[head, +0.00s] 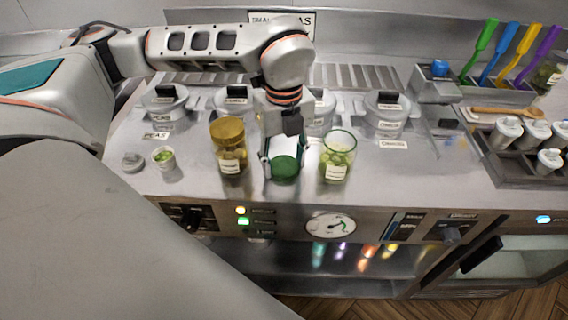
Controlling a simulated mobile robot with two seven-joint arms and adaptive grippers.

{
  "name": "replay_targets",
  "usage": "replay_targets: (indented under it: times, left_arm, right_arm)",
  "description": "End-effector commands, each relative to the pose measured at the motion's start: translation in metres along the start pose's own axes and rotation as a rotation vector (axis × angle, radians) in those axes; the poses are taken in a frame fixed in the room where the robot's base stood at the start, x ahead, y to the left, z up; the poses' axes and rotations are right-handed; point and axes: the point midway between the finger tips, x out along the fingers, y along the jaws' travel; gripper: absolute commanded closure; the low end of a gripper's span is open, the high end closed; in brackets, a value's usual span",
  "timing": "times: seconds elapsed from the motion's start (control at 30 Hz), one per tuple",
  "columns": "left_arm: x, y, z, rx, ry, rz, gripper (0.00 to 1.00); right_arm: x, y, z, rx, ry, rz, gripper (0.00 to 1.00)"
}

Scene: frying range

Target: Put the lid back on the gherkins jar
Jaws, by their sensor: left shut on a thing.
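My left gripper (284,160) points down over the steel counter and is shut on a green lid (286,172), its fingers on either side of it. The lid is in front of and between two glass jars. The jar to its right (338,158) has an open top with a greenish rim, green pieces inside that look like gherkins, and a white label too small to read. It stands upright, apart from the lid. My right gripper is not in view.
A jar with a gold lid (229,147) stands left of the gripper. A small cup of green bits (164,158) and a small grey lid (133,162) sit farther left. Lidded pots (387,112) line the back. A dark tray (487,150) holds shakers at right. Counter right of the open jar is clear.

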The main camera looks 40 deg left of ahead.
Motion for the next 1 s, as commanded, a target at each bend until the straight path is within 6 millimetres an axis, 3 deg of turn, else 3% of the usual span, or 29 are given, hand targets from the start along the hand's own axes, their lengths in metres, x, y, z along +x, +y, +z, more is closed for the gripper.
replay_targets:
  times: [0.17, 0.37, 0.57, 0.8, 1.0]
  left_arm:
    - [-0.003, -0.001, 0.000, 0.000, -0.001, -0.001, 0.65]
    - [-0.023, -0.001, 0.000, 0.001, -0.002, -0.003, 0.65]
    - [-0.068, -0.002, 0.001, -0.001, -0.003, -0.007, 0.65]
    - [-0.136, -0.001, 0.000, -0.001, -0.003, -0.006, 0.65]
    - [-0.176, 0.000, 0.000, 0.000, -0.002, -0.003, 0.65]
  right_arm:
    - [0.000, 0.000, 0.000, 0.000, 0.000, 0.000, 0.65]
    - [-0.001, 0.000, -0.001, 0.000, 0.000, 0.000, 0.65]
    - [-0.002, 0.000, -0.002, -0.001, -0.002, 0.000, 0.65]
    - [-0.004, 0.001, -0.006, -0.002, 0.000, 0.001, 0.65]
    - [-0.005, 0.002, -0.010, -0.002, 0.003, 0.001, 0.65]
